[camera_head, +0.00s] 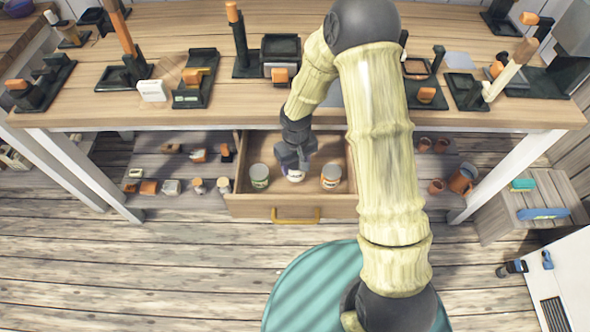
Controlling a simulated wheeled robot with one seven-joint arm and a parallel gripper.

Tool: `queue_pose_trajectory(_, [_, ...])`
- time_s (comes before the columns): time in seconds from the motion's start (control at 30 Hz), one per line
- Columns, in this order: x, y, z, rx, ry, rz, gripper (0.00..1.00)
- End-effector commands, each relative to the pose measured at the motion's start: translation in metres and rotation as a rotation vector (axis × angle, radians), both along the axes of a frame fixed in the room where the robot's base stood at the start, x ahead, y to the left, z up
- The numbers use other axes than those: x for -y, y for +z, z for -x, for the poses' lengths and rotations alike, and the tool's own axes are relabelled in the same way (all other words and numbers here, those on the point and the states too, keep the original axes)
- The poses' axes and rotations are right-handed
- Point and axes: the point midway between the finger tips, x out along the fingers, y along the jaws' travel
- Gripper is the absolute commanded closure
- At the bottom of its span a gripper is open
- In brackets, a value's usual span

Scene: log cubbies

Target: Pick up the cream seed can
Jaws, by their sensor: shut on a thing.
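A pale can (295,176) with a whitish lid or label sits in the open drawer (310,207) under the wooden table. My gripper (294,168) is right over this can and shut on it. The fingers and wrist cover most of the can. A greenish-grey can (259,176) stands in the drawer to the left of my gripper. An orange-brown can (331,177) with a pale band stands to the right. Both are upright and apart from the gripper. The writing on the cans is too small to read.
The drawer front has a yellow handle (296,215). The tabletop (330,117) above holds several dark stands and tools. Shelves beside the drawer hold small items on the left and terracotta pots (435,186) on the right. The plank floor in front is mostly clear.

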Motion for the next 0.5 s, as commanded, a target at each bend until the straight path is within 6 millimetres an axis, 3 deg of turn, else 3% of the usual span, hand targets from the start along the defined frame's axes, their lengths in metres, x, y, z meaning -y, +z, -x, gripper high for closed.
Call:
queue_pose_trajectory(0.03, [0.0,0.013,-0.001,0.003,-0.002,0.0,0.77])
queue_pose_trajectory(0.2, [0.0,0.042,0.0,0.001,-0.002,0.0,0.77])
queue_pose_trajectory(0.5, [0.0,0.053,0.001,-0.002,0.0,0.001,0.77])
